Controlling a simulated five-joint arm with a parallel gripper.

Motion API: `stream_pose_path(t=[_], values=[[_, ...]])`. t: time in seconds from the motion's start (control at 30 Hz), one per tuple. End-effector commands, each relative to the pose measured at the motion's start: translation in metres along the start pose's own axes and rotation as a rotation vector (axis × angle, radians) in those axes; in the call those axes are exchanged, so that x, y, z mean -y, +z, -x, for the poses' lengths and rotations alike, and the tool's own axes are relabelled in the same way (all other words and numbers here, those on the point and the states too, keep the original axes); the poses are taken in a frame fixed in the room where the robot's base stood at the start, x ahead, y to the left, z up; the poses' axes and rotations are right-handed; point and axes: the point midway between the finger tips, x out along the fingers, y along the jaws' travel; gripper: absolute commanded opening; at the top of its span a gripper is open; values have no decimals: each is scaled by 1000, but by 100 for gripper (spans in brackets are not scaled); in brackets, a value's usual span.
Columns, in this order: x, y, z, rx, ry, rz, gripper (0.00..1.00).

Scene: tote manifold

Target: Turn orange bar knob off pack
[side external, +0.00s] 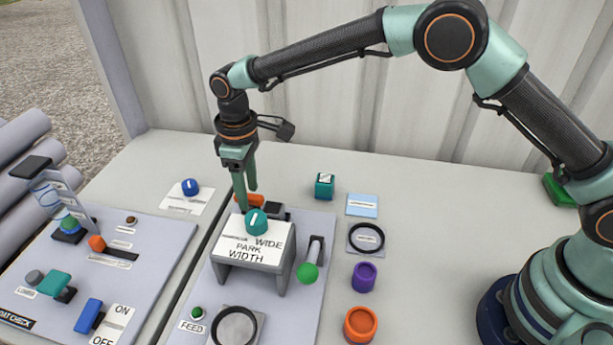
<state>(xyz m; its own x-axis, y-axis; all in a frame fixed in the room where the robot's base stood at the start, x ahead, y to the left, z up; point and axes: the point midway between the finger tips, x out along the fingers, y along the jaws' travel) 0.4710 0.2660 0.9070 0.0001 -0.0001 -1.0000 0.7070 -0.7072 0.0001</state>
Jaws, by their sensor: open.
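The orange bar knob (257,199) sits low at the back of the central grey panel, behind the white WIDE/PARK/WIDTH stand. Only part of it shows; my fingers and the stand's teal knob area cover the rest. My gripper (247,200) points down over the orange knob with its two green fingers apart. One finger passes in front of the knob's left part and the other is at or behind its top. I cannot tell whether they touch it. Any "pack" label by the knob is hidden from this side.
The white stand (238,252) with a teal knob (256,222) stands just in front of my gripper. A dark block (274,210) and a green-ended lever (308,272) are to the right.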

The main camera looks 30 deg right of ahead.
Motion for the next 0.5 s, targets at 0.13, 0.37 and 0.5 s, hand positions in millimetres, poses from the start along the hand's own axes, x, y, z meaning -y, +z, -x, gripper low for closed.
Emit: stream_pose_path(t=[0.13, 0.37, 0.5], values=[[0, 0, -5, 0, 0, 0, 52], [0, 0, -6, 0, 0, 0, 52], [0, 0, -5, 0, 0, 0, 0]])
